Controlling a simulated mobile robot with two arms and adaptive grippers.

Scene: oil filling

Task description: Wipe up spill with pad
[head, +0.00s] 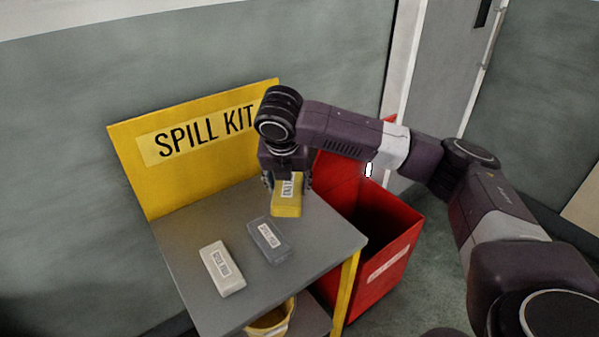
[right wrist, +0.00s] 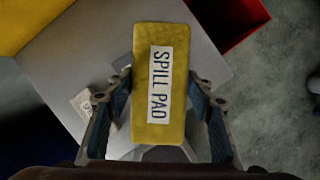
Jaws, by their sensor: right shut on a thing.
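A yellow spill pad (head: 287,199) is at the far right part of the grey table in the head view. It carries a white label reading "SPILL PAD", clear in the right wrist view (right wrist: 146,50). My right gripper (head: 287,184) comes down on it from above and is shut on it, one finger on each long side. In the right wrist view the fingers (right wrist: 160,100) press the pad's sides. I cannot tell whether the pad still touches the table. A grey pad (head: 270,241) and a white pad (head: 222,268) lie nearer on the table. No spill shows. My left gripper is not in view.
The grey table (head: 185,245) has a yellow "SPILL KIT" back panel (head: 190,180). A red open bin (head: 400,250) stands right of it. A yellow bucket (head: 270,322) is on the lower shelf. A door (head: 440,75) is behind.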

